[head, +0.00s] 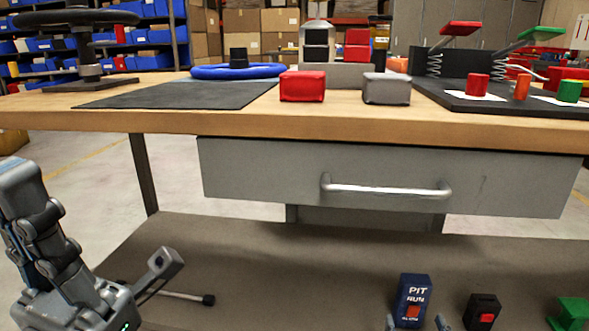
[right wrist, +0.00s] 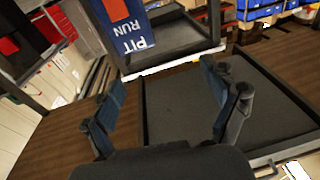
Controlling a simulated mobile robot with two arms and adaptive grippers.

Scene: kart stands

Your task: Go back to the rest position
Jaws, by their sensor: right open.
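My right gripper (head: 415,323) shows only as two fingertips at the bottom edge of the head view. In the right wrist view it (right wrist: 162,78) is open, its fingers wide apart with nothing between them. A blue box marked PIT RUN (head: 413,292) stands on the lower shelf just beyond these fingertips. It also shows in the right wrist view (right wrist: 128,28), past the fingers and apart from them. My left arm is folded at the lower left of the head view; its fingers do not show.
The wooden table (head: 300,122) crosses ahead, with a grey drawer (head: 260,175) and its protruding handle (head: 385,190) below. A red block (head: 302,86) and a grey block (head: 386,88) sit near its front edge. A black box with a red switch (head: 482,311) stands right of the PIT RUN box.

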